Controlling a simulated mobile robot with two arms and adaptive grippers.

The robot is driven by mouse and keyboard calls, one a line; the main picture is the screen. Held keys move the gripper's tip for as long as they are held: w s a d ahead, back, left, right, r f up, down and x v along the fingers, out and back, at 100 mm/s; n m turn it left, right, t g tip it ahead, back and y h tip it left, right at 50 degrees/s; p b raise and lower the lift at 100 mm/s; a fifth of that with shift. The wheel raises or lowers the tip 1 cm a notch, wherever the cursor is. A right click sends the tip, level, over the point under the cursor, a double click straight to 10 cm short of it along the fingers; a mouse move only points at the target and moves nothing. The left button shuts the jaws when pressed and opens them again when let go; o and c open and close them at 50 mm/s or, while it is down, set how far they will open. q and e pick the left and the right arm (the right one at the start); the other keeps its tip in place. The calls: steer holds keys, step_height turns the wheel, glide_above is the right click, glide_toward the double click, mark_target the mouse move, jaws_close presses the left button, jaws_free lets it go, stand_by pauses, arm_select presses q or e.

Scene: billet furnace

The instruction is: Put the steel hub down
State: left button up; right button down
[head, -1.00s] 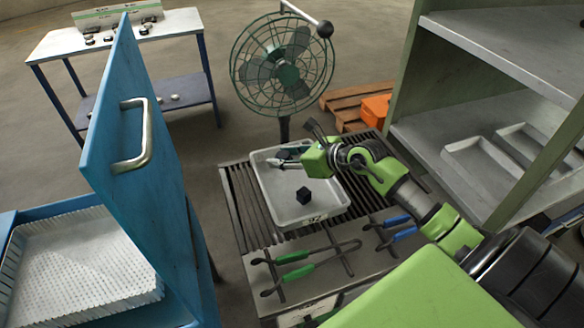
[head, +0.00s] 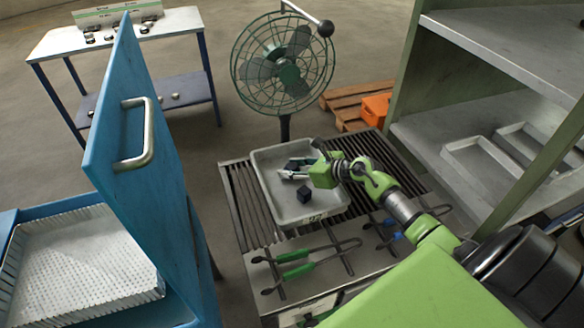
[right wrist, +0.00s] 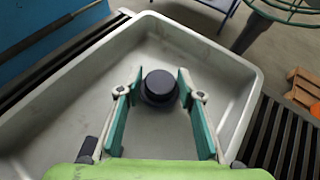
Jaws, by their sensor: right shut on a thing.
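The steel hub (right wrist: 159,86) is a dark, round, stepped piece between the tips of my right gripper (right wrist: 157,92) in the right wrist view. The teal finger pads stand on both sides of it. In the head view my right gripper (head: 291,170) is inside the outline of the grey tray (head: 262,178), near its far part, and the hub is a small dark shape there. I cannot tell whether the hub touches the tray floor. My left gripper is not in view.
The tray rests on a slatted bench (head: 236,195) with green-handled tongs (head: 297,270) in front. A fan (head: 285,65) stands behind it. A blue door (head: 130,190) is at left and a green-framed shelf (head: 480,110) at right.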

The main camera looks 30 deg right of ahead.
steer(key=shift+r, duration=0.1)
steer(key=c, duration=1.4)
jaws_free()
steer(key=shift+f, duration=0.2)
steer(key=shift+r, duration=0.25)
steer(key=b+v, duration=0.1)
steer(key=v, duration=0.9)
steer(key=shift+s+f, duration=0.1)
steer(key=shift+f, duration=0.1)
steer(key=shift+v, duration=1)
